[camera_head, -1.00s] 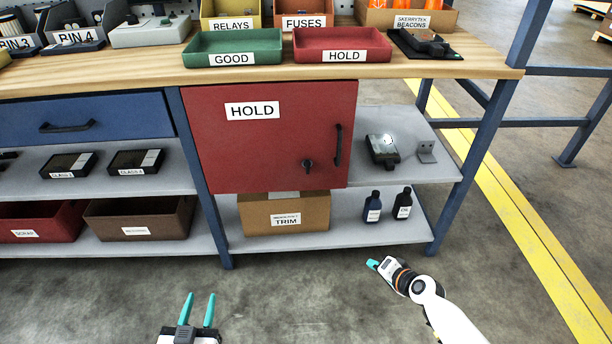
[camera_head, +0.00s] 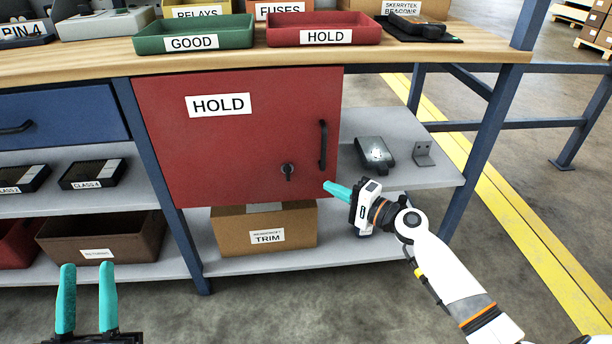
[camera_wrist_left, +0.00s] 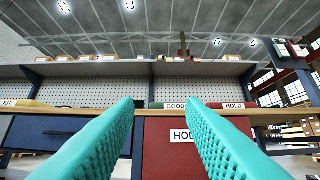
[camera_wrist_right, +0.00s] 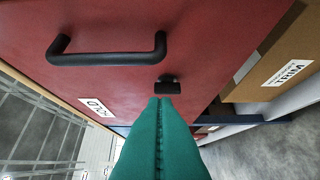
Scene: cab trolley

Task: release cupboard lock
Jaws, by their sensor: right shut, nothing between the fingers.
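The red cupboard door (camera_head: 235,145) labelled HOLD is shut. Its black lock knob (camera_head: 288,171) sits low on the right of the door, left of the upright black handle (camera_head: 323,145). My right gripper (camera_head: 337,190) is shut and empty, in front of the door's lower right corner, to the right of and slightly below the knob. In the right wrist view the closed teal fingers (camera_wrist_right: 160,105) point at the lock knob (camera_wrist_right: 167,86), with the handle (camera_wrist_right: 108,50) beyond; contact cannot be told. My left gripper (camera_head: 86,300) is open and empty at the lower left; it also shows in the left wrist view (camera_wrist_left: 165,125).
A cardboard TRIM box (camera_head: 265,230) stands on the shelf below the door. A dark device (camera_head: 374,153) and a bracket (camera_head: 423,154) lie on the shelf to the right. Green (camera_head: 150,48) and red (camera_head: 280,39) trays stand on the worktop above. Floor before the bench is clear.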

